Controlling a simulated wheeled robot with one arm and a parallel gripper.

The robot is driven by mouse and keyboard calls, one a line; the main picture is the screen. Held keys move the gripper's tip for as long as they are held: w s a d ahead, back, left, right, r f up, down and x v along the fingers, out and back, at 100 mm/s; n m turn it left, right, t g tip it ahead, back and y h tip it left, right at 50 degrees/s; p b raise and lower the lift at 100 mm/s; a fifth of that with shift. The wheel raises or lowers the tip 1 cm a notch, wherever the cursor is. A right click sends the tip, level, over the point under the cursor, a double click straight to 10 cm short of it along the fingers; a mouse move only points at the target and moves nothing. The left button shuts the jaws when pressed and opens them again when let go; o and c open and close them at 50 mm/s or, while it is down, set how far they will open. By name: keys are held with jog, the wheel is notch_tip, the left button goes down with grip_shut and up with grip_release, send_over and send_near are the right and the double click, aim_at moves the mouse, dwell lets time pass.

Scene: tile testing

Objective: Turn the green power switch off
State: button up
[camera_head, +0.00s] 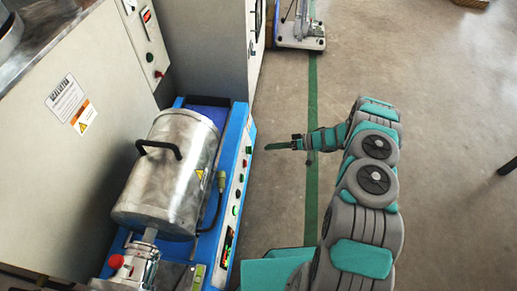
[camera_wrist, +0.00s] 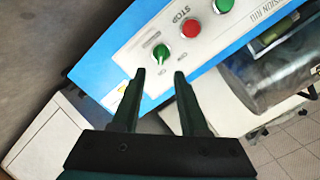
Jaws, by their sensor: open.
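The green power switch (camera_wrist: 161,52) is a small green knob on the white panel of a blue machine, near the panel's left end in the wrist view. Its handle points down toward the gap between my fingertips. My gripper (camera_wrist: 159,74) is open and empty, with one dark finger on each side of and just short of the switch. I cannot tell whether either finger touches it. In the head view my gripper (camera_head: 268,147) reaches left to the right side of the blue machine (camera_head: 235,138). The switch is too small to make out surely there.
A red STOP button (camera_wrist: 190,29) and a green button (camera_wrist: 223,5) sit beside the switch. A metal drum (camera_head: 170,175) lies on the blue machine, with a grey cabinet (camera_head: 65,150) to its left. The floor (camera_head: 440,130) on the right is mostly clear.

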aim_at(249, 150)
jog(key=s+x, duration=0.1)
jog(key=x, duration=0.6)
jog(key=shift+w+a+f, duration=0.15)
jog(key=shift+w+a, duration=0.2)
jog(key=shift+w, duration=0.05)
jog(key=shift+c, duration=0.3)
grip_shut()
